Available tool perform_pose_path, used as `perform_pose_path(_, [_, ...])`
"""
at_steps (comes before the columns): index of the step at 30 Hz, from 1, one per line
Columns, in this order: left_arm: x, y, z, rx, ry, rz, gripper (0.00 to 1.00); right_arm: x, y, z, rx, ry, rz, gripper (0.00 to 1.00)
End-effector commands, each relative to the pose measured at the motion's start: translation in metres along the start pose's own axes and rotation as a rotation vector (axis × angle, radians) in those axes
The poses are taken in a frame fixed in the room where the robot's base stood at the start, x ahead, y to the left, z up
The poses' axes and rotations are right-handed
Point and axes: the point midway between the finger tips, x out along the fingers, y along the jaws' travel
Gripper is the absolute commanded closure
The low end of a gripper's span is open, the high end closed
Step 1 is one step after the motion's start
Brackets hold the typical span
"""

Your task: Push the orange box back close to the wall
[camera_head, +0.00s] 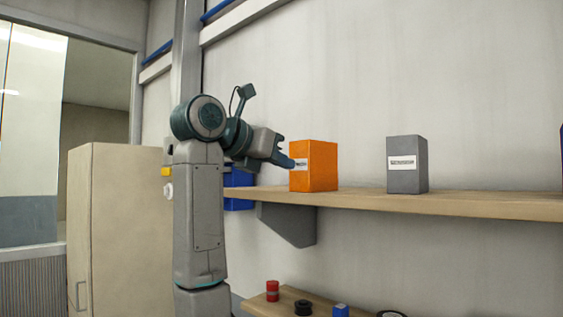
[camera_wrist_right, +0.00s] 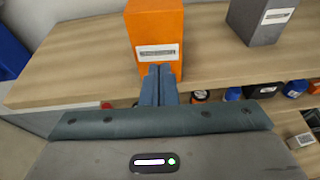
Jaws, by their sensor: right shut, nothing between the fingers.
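The orange box (camera_head: 320,165) stands upright on the wooden shelf (camera_head: 430,200), with a white label on its front. In the right wrist view the orange box (camera_wrist_right: 157,30) is straight ahead of the fingers. My right gripper (camera_head: 292,163) is shut and empty, its tips at the label on the box's front face. In the right wrist view the closed fingertips (camera_wrist_right: 158,70) sit just below the label; they look touching or very close. The wall (camera_head: 360,80) rises behind the shelf. My left gripper is not in view.
A grey box (camera_head: 407,165) with a white label stands on the same shelf, right of the orange box, with a clear gap between. A blue bin (camera_head: 238,190) is left of the shelf. A lower shelf (camera_head: 262,306) holds several small items. A beige cabinet (camera_head: 115,230) stands at left.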

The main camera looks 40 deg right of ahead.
Motion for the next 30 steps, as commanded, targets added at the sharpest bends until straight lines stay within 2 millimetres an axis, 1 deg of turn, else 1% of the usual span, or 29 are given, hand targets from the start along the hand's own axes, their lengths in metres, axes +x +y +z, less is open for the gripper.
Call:
perform_pose_path(17, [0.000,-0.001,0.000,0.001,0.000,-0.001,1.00,0.000,0.000,0.000,0.000,0.000,0.000,1.00])
perform_pose_path(30, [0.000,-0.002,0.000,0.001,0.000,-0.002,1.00,0.019,0.000,0.006,0.000,0.000,-0.002,1.00])
